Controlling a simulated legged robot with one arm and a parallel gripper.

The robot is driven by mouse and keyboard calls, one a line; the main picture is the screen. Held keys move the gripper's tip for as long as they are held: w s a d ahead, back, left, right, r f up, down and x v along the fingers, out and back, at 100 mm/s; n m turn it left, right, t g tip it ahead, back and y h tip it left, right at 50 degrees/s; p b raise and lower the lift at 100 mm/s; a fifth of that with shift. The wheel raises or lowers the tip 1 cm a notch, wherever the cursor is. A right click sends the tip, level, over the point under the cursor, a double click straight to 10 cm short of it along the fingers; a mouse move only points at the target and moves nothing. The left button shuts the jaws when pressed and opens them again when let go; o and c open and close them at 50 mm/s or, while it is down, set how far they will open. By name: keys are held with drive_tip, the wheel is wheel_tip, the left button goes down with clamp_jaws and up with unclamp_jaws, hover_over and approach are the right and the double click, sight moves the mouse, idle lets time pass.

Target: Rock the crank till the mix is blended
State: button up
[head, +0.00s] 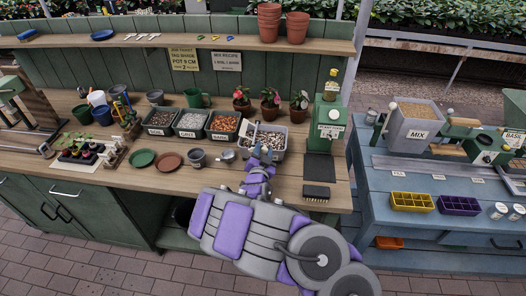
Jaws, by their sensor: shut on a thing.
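A grey tub (278,143) of speckled light and dark mix (268,137) stands on the wooden bench. My gripper (258,157) is at the tub's front left side, its jaws shut on what looks like the crank; the grip is small and partly hidden by my own wrist. A short pale wooden piece (251,129) shows just above the jaws at the tub's left end. I cannot tell whether it is part of the crank. The mix still shows separate light and dark bits.
Three labelled bins (192,122) stand left of the tub, potted flowers (271,102) behind, a green machine (330,120) to the right. A blue table (375,205) with a MIX hopper (411,128) is at right.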

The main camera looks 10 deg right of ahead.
drive_tip(key=shift+f, duration=0.1)
clamp_jaws()
drive_tip(key=n, duration=0.1)
drive_tip(key=a+n+b, duration=0.1)
drive_tip(key=n, duration=0.1)
drive_tip(key=shift+r, duration=0.4)
drive_tip(key=w+a+n+p, duration=0.3)
drive_tip(key=a+n+p, duration=0.4)
drive_tip(key=n, duration=1.2)
drive_tip(key=shift+a+f+n+p, duration=0.2)
drive_tip(key=shift+a+n+p, duration=0.15)
drive_tip(key=shift+a, duration=0.2)
drive_tip(key=shift+r, duration=0.1)
